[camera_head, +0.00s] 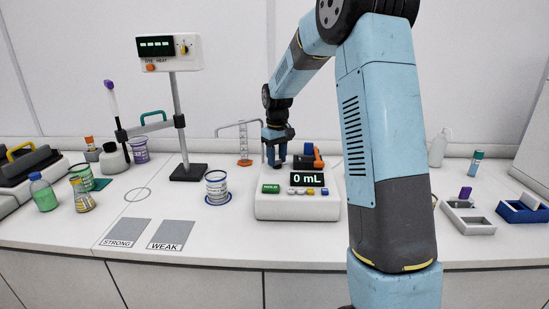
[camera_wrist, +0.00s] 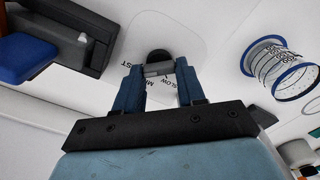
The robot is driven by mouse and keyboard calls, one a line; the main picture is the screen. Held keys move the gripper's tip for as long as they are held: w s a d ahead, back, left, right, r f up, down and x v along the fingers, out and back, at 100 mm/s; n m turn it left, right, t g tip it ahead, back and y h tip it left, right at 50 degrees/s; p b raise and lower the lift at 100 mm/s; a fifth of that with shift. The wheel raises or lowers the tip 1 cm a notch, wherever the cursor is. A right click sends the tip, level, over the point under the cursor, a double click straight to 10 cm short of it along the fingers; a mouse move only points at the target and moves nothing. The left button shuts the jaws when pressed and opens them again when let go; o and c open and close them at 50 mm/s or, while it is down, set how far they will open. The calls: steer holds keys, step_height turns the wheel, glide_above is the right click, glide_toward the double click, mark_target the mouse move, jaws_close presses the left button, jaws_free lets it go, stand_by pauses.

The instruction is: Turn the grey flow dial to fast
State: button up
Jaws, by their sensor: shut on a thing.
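The white dosing device (camera_head: 270,210) stands mid-bench with a "0 mL" display. My gripper (camera_head: 276,152) reaches down over its left rear top in the head view. In the wrist view, my gripper (camera_wrist: 158,70) has its two blue fingers closed on the grey flow dial (camera_wrist: 158,58). The dial has a dark round top part and a grey block between the fingertips. Printed words around it include SLOW, a partly hidden word starting with M, and one ending in "ST". Where the dial points is not clear. The dial is hidden in the head view.
A beaker with blue rims (camera_head: 216,190) stands left of the device. A stand with a display (camera_head: 168,52) rises behind it. An orange-handled part (camera_head: 318,158) sits on the device's right rear. Grey STRONG (camera_head: 125,232) and WEAK (camera_head: 172,235) pads lie at front left.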

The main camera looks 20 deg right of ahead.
steer(key=shift+w+d+r, duration=0.1)
steer(key=shift+w+d, duration=0.05)
steer(key=o, duration=0.8)
steer(key=shift+o, duration=1.3)
step_height(320, 180, up, 14)
steer(key=shift+f, duration=0.25)
